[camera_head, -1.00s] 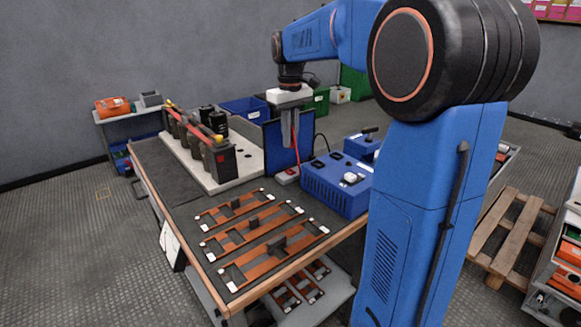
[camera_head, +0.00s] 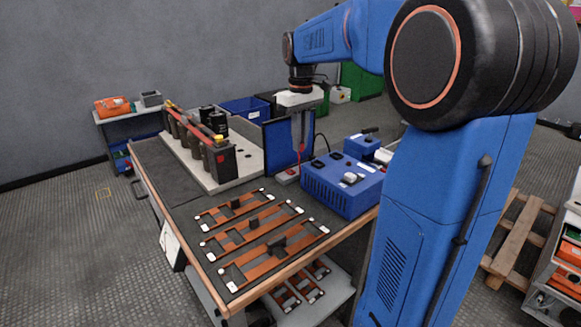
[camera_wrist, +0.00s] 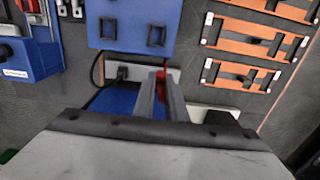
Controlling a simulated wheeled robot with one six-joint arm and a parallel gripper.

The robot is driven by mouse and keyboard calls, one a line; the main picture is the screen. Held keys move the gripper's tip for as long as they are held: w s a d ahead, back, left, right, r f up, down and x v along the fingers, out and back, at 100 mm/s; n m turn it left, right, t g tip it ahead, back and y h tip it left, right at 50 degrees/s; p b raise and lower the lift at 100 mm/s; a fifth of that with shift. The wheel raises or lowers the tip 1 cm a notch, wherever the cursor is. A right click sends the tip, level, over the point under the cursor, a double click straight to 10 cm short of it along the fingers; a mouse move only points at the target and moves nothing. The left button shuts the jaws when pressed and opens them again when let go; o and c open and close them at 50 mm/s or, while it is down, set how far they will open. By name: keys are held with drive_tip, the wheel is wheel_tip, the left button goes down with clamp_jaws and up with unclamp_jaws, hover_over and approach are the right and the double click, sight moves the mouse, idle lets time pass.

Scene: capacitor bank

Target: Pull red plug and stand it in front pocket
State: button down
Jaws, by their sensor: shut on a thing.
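My gripper (camera_head: 300,148) points straight down over the back of the bench, in front of an upright blue panel (camera_head: 275,150). It is shut on the red plug (camera_wrist: 161,80), which shows as a narrow red piece between the fingers in the wrist view. In the head view the red plug (camera_head: 299,155) shows just below the fingertips. A small light block with a red patch (camera_head: 287,176) lies below it on the bench. I cannot tell whether the plug touches anything beneath. I cannot make out the front pocket for certain.
A blue unit (camera_head: 340,187) with switches stands right of the gripper. A black plug with a cable (camera_wrist: 122,73) sits beside the red one. Copper-coloured bar frames (camera_head: 255,235) lie at the front. Capacitors (camera_head: 218,158) stand in a row at the left.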

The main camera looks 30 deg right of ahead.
drive_tip(key=shift+s+d, duration=0.45)
drive_tip(key=shift+s, duration=0.55)
drive_tip(key=shift+s+d, duration=0.5)
drive_tip(key=shift+s, duration=0.45)
drive_tip(key=shift+s+d, duration=0.45)
drive_tip(key=shift+s, duration=0.55)
drive_tip(key=shift+f, duration=0.15)
drive_tip(key=shift+f, duration=0.65)
drive_tip(key=shift+f, duration=0.45)
